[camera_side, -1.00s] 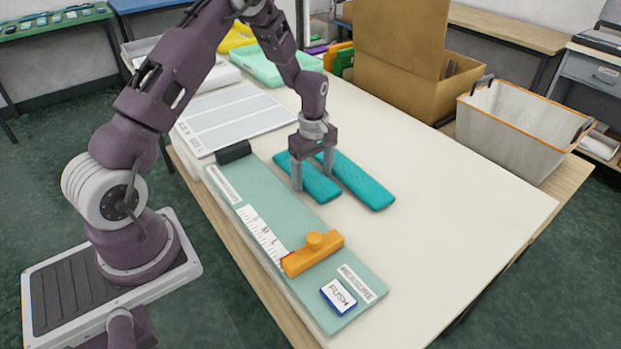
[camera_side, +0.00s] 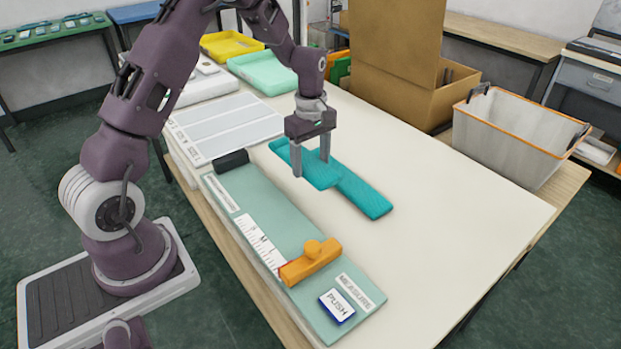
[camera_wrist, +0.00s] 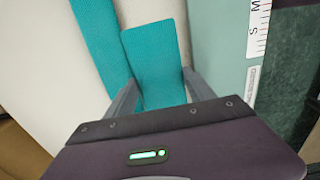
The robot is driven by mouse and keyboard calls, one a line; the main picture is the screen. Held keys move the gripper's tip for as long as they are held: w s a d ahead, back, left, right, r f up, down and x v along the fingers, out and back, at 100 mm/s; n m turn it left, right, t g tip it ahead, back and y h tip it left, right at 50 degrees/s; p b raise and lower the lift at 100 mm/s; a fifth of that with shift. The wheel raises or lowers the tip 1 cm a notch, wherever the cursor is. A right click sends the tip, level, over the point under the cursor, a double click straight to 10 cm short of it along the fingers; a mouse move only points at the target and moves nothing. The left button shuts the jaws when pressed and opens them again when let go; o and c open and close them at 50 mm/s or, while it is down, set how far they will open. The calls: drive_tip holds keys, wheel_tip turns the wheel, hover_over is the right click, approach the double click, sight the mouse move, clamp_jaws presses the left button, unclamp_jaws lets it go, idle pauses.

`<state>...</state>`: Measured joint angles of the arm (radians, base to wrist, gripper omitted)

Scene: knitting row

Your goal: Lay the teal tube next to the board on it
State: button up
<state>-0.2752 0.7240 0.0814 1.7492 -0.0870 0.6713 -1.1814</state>
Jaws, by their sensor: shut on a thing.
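My gripper (camera_side: 311,168) is shut on a flat, ribbed teal tube (camera_side: 322,177), which appears raised a little above the table. In the wrist view this tube (camera_wrist: 155,55) runs between the two fingers. A second teal tube (camera_side: 368,197) lies on the table on its far side, partly hidden behind the held one; it shows at the left of the wrist view (camera_wrist: 98,35). The pale green measuring board (camera_side: 270,221) lies to the near left of the held tube, apart from it. The board has a black end block (camera_side: 231,161), a printed scale (camera_side: 258,243) and an orange slider (camera_side: 311,262).
A blue-edged PUSH button (camera_side: 337,305) sits at the board's near end. A grey striped panel (camera_side: 225,127) lies beyond the black block. A cardboard box (camera_side: 415,105) and a grey bin (camera_side: 520,130) stand at the right. The table's right front is clear.

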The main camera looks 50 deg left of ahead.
drive_tip(key=r, duration=0.2)
drive_tip(key=s+r, duration=0.1)
drive_tip(key=shift+a, duration=0.25)
drive_tip(key=r, duration=0.2)
hover_over(265, 205)
drive_tip(key=w, duration=0.1)
drive_tip(key=f, duration=0.6)
drive_tip(key=s+f, duration=0.1)
drive_tip(key=f, duration=0.2)
drive_tip(key=shift+a+f, duration=0.1)
drive_tip(key=shift+f, duration=0.55)
drive_tip(key=shift+f, duration=0.15)
drive_tip(key=o, duration=1.3)
